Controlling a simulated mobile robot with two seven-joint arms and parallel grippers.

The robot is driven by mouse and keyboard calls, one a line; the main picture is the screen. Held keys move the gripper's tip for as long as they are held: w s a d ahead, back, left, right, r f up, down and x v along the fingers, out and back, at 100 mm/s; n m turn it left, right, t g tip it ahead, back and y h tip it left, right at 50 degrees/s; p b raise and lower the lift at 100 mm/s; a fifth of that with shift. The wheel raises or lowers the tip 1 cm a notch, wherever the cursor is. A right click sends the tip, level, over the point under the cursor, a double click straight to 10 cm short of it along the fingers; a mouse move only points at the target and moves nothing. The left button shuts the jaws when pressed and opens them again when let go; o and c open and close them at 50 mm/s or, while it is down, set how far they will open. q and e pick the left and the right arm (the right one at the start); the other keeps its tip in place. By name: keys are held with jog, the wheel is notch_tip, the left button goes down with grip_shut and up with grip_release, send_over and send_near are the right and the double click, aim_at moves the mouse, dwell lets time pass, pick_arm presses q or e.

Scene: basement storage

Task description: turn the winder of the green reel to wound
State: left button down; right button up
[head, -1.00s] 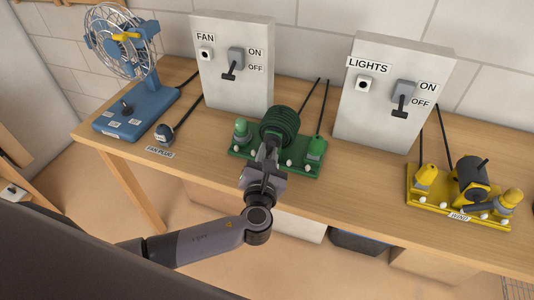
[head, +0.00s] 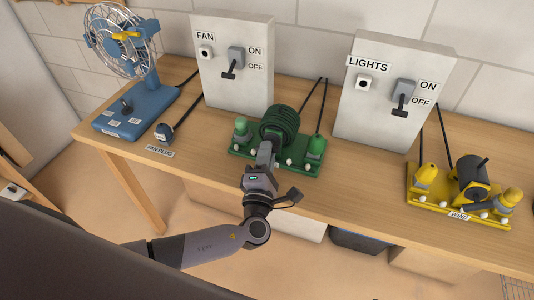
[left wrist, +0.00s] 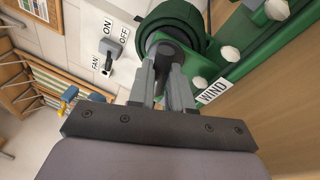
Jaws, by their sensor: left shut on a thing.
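The green reel (head: 280,124) stands on its green base (head: 300,167) on the workbench, with dark green cable wound around it. In the left wrist view the reel (left wrist: 180,24) shows close up, with a "WIND" label (left wrist: 213,91) on its base. My left gripper (head: 267,146) reaches the front of the reel. In the left wrist view its fingers are shut on the dark winder handle (left wrist: 172,55). The gripper covers most of the winder in the head view, so its exact angle is hard to tell there. My right gripper is not in view.
A yellow reel (head: 472,178) stands at the right. The fan panel (head: 236,90) and lights panel (head: 382,115) stand behind, with levers. A blue fan (head: 135,105) and a plug (head: 164,133) are at the left. The bench front between the reels is clear.

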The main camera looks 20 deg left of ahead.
pick_arm(q)
jog(key=shift+m+t+h, duration=0.3)
jog(key=shift+m, duration=1.6)
jog(key=c, duration=1.1)
grip_release()
jog(key=shift+o, duration=0.2)
jog(key=v, duration=0.7)
jog(key=shift+b, duration=0.3)
